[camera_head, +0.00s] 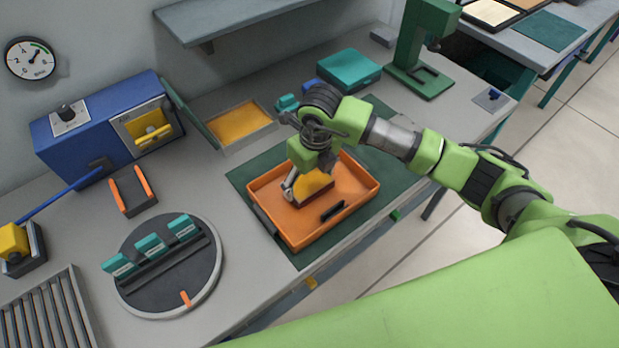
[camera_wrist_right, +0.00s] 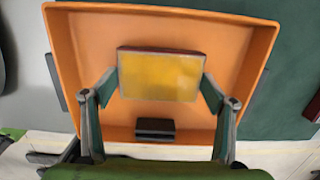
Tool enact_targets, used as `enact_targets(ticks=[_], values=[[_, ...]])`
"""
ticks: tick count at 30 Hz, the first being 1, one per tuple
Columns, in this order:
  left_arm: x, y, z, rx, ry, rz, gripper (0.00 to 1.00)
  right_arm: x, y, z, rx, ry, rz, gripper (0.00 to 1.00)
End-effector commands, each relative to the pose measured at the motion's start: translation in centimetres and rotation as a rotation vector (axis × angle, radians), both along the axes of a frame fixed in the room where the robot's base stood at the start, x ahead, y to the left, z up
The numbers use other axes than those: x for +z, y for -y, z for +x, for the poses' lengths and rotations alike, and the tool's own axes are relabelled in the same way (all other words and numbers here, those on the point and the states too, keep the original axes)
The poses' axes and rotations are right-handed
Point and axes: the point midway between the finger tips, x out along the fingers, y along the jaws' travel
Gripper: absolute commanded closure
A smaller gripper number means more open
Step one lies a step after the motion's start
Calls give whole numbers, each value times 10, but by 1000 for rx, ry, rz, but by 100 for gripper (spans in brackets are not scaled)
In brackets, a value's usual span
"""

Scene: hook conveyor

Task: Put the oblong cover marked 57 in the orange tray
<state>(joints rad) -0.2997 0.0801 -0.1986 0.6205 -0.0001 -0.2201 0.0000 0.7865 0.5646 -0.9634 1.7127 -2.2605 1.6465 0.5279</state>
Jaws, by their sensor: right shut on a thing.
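The orange tray (camera_head: 362,183) lies on a dark green mat on the bench. It fills much of the right wrist view (camera_wrist_right: 262,50). My right gripper (camera_head: 291,186) is over the tray, pointing down, with a finger at each end of an oblong cover (camera_head: 316,184). The cover has a yellow face and a dark red-brown edge; in the right wrist view (camera_wrist_right: 160,76) it lies flat between the fingertips (camera_wrist_right: 160,90). No number is readable on it. I cannot tell whether it touches the tray floor. My left gripper is out of view.
A small black block (camera_head: 333,211) lies in the tray near its front wall. A round turntable (camera_head: 205,285) with several teal pieces stands at left. Behind are an open box with a yellow inside (camera_head: 240,126), a teal box (camera_head: 348,69) and a green press (camera_head: 418,75).

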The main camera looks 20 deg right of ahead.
Motion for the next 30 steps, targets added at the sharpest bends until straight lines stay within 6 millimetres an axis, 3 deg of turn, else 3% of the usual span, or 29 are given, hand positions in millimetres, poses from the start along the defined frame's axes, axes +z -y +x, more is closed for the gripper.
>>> enact_targets(ticks=[3, 4, 6, 20, 30], values=[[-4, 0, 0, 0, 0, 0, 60, -3, 0, 1, 0, 4, 1, 64], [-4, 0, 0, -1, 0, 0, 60, -4, 0, 0, 0, 0, 0, 20], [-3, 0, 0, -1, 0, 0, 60, -3, 0, 0, 0, 0, 0, 6], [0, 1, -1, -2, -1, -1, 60, 4, 0, 0, 0, 2, 1, 6], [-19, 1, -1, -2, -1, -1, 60, 71, 3, -6, 0, 7, 2, 6]])
